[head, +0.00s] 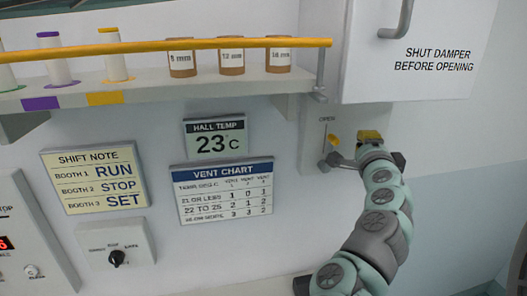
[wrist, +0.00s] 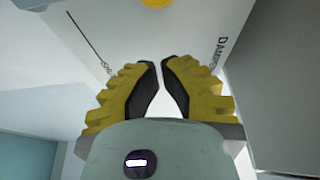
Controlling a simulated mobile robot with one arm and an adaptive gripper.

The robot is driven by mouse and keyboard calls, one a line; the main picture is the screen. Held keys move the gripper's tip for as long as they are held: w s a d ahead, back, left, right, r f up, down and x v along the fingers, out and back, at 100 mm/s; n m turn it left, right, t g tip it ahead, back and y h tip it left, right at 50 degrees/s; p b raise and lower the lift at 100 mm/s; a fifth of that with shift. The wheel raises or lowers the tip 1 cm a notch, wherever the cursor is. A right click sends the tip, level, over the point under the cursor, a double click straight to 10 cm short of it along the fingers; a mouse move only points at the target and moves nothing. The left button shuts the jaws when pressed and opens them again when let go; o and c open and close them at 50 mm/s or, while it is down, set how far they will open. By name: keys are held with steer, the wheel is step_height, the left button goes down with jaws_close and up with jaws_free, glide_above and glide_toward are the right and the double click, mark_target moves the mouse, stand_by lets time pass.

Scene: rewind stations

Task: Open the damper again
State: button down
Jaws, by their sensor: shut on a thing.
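The damper panel (head: 312,148) is a pale plate on the wall with a thin dark slot and the word OPEN at its top. A yellow damper knob (head: 334,139) sits beside the slot, partway down. In the wrist view the knob (wrist: 157,3) is cut off by the top edge, beyond my fingertips. My gripper (head: 369,135), with yellow fingers and black pads, is just right of the knob in the head view. In the wrist view my gripper (wrist: 160,62) is shut to a narrow gap between its tips. What it holds there cannot be made out.
Above is a white cabinet (head: 410,45) marked SHUT DAMPER BEFORE OPENING. A shelf with a yellow rail (head: 200,44) ends left of it. The wall carries a hall temperature sign (head: 215,139) reading 23°C, a vent chart (head: 222,192), a shift note (head: 95,180) and a rotary switch (head: 116,257).

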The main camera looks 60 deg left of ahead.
steer(key=p+v, duration=0.1)
steer(key=v, duration=0.9)
steer(key=shift+a+r, duration=0.15)
steer(key=shift+s, duration=0.15)
stand_by(0.4)
